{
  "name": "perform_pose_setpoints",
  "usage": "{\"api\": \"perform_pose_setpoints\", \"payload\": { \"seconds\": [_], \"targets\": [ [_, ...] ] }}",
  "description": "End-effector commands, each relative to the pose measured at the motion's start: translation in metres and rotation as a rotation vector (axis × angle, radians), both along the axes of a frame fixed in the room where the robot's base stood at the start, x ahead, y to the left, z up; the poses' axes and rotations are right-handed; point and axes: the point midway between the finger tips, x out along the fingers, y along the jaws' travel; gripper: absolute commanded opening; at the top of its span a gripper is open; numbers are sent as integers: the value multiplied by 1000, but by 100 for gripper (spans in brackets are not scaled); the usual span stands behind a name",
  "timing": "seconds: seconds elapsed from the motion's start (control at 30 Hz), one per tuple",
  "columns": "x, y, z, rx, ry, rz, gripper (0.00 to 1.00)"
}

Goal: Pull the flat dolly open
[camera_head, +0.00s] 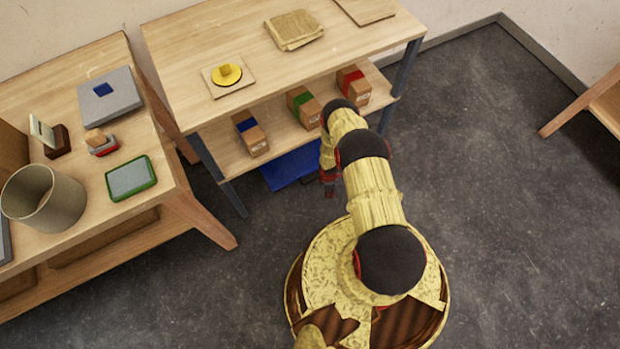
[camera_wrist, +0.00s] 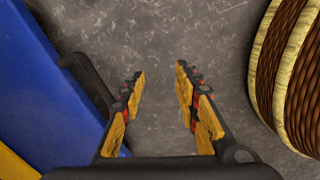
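The flat dolly (camera_head: 290,168) is a blue, low, flat piece on the floor, partly under the lower shelf of the middle table. A blue surface, which looks like the dolly (camera_wrist: 45,85), fills the left of the wrist view. A dark bar (camera_wrist: 84,78) sticks out from its near side, close to the left finger; it looks like a handle, but I cannot tell whether they touch. My gripper (camera_wrist: 159,78) is open, with only bare floor showing between its fingers. In the head view my gripper (camera_head: 328,186) is low beside the dolly's right end, partly hidden by my arm.
The middle table (camera_head: 185,45) stands over the dolly; its lower shelf (camera_head: 225,158) holds boxes with blue, green and red marks. A dark table leg (camera_head: 222,180) stands left of the dolly. The left workbench (camera_head: 85,205) is nearby. Open floor (camera_head: 500,190) lies to the right.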

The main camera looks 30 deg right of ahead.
Motion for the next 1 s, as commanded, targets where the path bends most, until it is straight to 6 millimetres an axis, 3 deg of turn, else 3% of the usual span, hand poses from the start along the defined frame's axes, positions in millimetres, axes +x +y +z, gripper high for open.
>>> {"api": "perform_pose_setpoints", "payload": {
  "seconds": [0.03, 0.1, 0.17, 0.47, 0.8, 1.0],
  "targets": [
    [34, -6, 6, 0, -63, 59, 32],
    [63, -7, 9, 6, -129, 155, 32],
    [80, -4, 11, 12, -174, 238, 32],
    [93, 4, 6, 25, -219, 387, 32],
    [100, 4, -40, 24, -218, 383, 32],
    [104, 4, -57, 24, -218, 382, 32]
  ]
}}
